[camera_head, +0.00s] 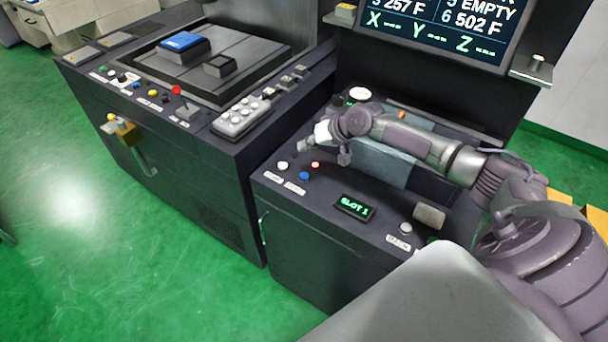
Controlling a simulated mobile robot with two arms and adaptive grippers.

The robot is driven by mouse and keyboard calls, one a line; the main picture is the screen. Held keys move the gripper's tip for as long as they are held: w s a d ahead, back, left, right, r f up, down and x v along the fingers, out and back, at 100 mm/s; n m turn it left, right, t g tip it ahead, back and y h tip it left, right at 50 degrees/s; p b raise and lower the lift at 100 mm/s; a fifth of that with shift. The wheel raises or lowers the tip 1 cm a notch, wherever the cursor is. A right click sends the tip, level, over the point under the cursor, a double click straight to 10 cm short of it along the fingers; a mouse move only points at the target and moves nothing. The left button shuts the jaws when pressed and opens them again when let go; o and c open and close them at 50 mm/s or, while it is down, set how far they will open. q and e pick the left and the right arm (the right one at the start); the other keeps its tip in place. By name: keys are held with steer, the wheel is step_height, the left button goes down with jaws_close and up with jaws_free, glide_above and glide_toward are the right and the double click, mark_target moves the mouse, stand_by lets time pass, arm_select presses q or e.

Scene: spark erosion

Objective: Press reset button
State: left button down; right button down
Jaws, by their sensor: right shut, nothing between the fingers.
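My right arm reaches in from the right over the right-hand console (330,270). My right gripper (304,146) is shut and empty, above the console's left end. On the panel just in front of it are a white button (283,165), a blue button (304,176) and a small lit red button (315,164). The gripper looks close to these buttons, but I cannot tell its height above them. A grey round button (405,228) sits farther right, beside a small label. My left gripper is out of view.
A "SLOT 1" display (355,207) is set in the console. A large screen (440,30) stands behind. The left machine (190,160) carries a blue block (181,41), a keypad (240,117) and several buttons. Open green floor (90,240) lies at front left.

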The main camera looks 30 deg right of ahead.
mark_target(306, 176)
steer(key=shift+f, duration=0.25)
step_height(306, 176, down, 8)
steer(key=b, duration=0.7)
steer(key=shift+r, duration=0.1)
steer(key=shift+f+b, duration=0.3)
steer(key=shift+f, duration=0.05)
stand_by(0.9)
steer(key=shift+f, duration=0.4)
steer(key=shift+f+b, duration=0.45)
steer(key=shift+f, duration=0.1)
stand_by(0.5)
steer(key=shift+r+p, duration=0.9)
steer(key=shift+r, duration=0.05)
